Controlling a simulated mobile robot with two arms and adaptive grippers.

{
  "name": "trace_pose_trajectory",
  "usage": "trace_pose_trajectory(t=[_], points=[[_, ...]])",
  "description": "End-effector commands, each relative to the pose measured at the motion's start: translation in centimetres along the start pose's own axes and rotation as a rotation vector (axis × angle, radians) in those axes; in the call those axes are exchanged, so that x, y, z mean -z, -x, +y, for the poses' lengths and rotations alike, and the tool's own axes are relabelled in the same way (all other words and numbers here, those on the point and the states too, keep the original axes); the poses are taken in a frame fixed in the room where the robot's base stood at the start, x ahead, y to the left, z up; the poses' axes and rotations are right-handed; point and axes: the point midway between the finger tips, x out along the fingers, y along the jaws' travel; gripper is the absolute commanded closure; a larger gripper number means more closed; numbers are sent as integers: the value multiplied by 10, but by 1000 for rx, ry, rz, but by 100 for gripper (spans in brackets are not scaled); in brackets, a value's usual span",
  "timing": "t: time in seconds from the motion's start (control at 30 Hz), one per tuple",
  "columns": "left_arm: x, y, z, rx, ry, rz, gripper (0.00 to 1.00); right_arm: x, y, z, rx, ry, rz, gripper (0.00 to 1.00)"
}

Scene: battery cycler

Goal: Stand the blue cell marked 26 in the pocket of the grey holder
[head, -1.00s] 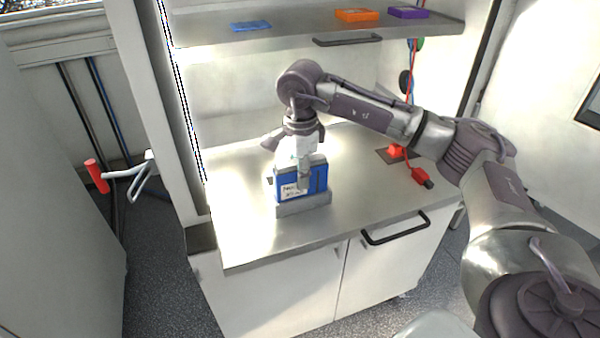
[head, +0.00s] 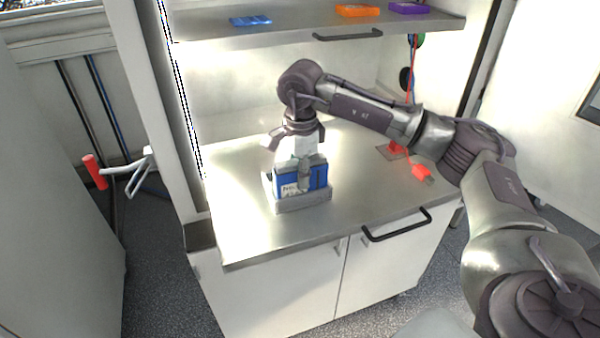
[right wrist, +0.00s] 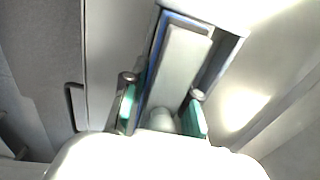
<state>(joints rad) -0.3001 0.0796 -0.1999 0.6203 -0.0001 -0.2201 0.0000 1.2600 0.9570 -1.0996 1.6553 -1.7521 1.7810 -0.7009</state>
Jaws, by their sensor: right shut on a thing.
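The blue cell (head: 315,179) with a white label stands upright at the grey holder (head: 303,204) on the bench. Its lower edge is behind the holder's front wall, so it appears to be in the pocket; whether it rests on the floor of the pocket is hidden. The number on the label is too small to read. My right gripper (head: 304,173) is shut on the cell from above. In the right wrist view the cell's grey top (right wrist: 180,68) lies between the green finger pads of my right gripper (right wrist: 162,112). My left gripper is out of view.
The steel bench top (head: 240,232) is clear around the holder. A red thing (head: 422,173) lies at the right. A shelf (head: 215,38) above carries a blue item (head: 250,21), an orange one (head: 357,11) and a purple one (head: 408,8). A black handle (head: 397,227) fronts the bench.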

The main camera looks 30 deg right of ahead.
Motion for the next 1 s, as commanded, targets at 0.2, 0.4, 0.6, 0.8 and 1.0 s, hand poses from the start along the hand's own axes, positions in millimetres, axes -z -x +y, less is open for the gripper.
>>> trace_pose_trajectory(t=[0.2, 0.4, 0.6, 0.8, 1.0], points=[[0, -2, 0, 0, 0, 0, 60, 0, -1, 0, 3, 0, -2, 100], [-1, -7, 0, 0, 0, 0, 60, 0, -5, 0, 3, 0, -2, 100], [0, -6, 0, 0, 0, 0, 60, 0, -4, 0, 3, 0, -2, 100], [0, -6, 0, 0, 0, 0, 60, 0, -5, 0, 2, 0, -1, 43], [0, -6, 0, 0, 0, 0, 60, 0, -6, 0, 1, 0, 0, 42]])
